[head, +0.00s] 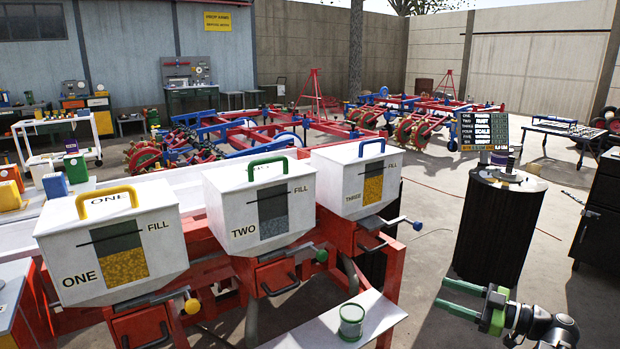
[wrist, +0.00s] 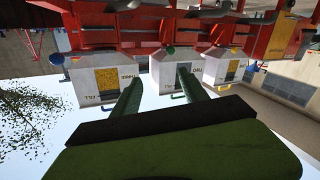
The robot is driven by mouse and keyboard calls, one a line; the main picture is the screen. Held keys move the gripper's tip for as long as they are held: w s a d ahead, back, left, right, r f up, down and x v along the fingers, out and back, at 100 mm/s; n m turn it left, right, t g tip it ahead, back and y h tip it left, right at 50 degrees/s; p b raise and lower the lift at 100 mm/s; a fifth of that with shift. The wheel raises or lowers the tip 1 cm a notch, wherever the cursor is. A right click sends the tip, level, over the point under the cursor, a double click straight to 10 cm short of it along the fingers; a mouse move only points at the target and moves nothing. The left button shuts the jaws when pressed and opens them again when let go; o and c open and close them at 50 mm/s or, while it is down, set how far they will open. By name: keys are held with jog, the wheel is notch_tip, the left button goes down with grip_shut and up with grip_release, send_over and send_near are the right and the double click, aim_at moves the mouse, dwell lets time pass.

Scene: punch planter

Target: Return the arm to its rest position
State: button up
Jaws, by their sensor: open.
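My gripper (head: 462,298) is at the lower right of the head view, with its two green fingers apart and nothing between them. It points left toward the red frame and is clear of everything around it. My dark arm comes in from the bottom right corner. In the wrist view the two green fingers (wrist: 158,92) also stand apart and empty. That view is upside down and shows the white boxes beyond the fingertips.
White boxes marked ONE (head: 112,240), TWO (head: 262,205) and THREE (head: 357,178) sit on a red frame (head: 395,262). A green-rimmed cup (head: 351,322) stands on a pale shelf (head: 378,312) left of my gripper. A black drum (head: 497,228) stands behind it. Open floor lies between.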

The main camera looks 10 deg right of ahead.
jog(key=w+a+f+n+g, duration=0.1)
jog(key=w+a+f+g, duration=0.15)
jog(key=a, duration=0.65)
jog(key=w+a+f+n+g, duration=0.1)
jog(key=w+a+f+g, duration=0.15)
jog(key=a, duration=0.55)
jog(key=w+a+f+n+g, duration=0.15)
jog(key=a+f+g, duration=0.25)
jog(key=a, duration=0.5)
jog(key=s+a+f+m+g+h, duration=0.2)
jog(key=a+f+m+h, duration=0.15)
jog(key=a+f, duration=0.3)
jog(key=s+a+f+m+g+h, duration=0.25)
jog(key=a+f+h, duration=0.2)
jog(key=a, duration=0.25)
jog(key=w+d+f+m+h, duration=0.2)
jog(key=d+f+m+h, duration=0.15)
jog(key=d+m, duration=0.6)
notch_tip(320, 180, up, 38)
jog(key=p, duration=3.7)
jog(key=shift+s+f+h, duration=0.2)
jog(key=shift+f+h, duration=0.05)
jog(key=shift+h, duration=0.1)
jog(key=shift+t, duration=0.25)
jog(key=shift+c, duration=0.4)
